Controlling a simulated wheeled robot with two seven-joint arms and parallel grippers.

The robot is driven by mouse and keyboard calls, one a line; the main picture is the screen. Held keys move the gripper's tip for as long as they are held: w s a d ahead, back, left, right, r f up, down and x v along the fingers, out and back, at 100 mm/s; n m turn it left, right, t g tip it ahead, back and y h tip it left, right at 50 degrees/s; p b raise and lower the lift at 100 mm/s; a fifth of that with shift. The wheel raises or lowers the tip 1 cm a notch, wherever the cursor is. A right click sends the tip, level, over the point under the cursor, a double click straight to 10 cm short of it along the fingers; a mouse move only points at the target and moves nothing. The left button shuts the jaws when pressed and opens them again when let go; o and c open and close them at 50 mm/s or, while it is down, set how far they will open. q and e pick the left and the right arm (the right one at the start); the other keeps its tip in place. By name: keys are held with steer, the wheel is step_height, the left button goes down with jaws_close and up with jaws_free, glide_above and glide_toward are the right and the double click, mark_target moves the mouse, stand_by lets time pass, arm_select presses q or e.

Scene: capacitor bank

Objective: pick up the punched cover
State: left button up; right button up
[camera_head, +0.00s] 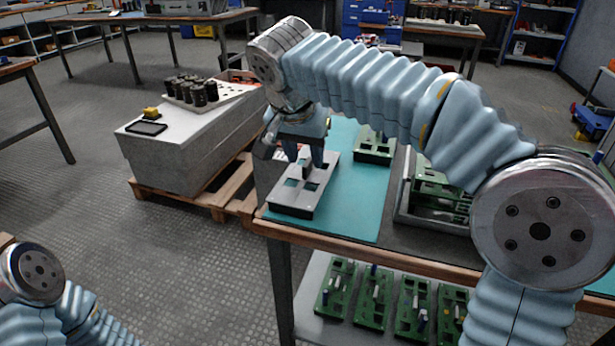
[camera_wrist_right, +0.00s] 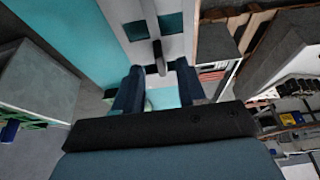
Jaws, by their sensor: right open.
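The punched cover (camera_head: 285,199) is a flat grey plate with square openings, lying on the teal mat (camera_head: 350,205) near the table's left end. It also shows at the top of the right wrist view (camera_wrist_right: 152,14), with teal seen through its openings. A dark upright knob (camera_wrist_right: 158,58) stands on it. My right gripper (camera_head: 306,164) is over the cover, pointing down, its fingers open on either side of the knob. I cannot tell whether they touch it. Of my left arm only links show at the lower left; its gripper is out of view.
A green circuit board (camera_head: 374,146) lies behind the cover. A grey tray (camera_head: 403,213) with boards stands to the right. Several boards lie on the lower shelf (camera_head: 307,318). A grey block (camera_head: 165,165) on a pallet, left, carries a tray of black cylinders (camera_head: 192,90).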

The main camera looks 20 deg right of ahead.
steer(key=x, duration=0.2)
steer(key=shift+w+d+f, duration=0.1)
steer(key=shift+w+f, duration=0.1)
steer(key=shift+f, duration=0.1)
jaws_close()
steer(key=shift+r, duration=0.15)
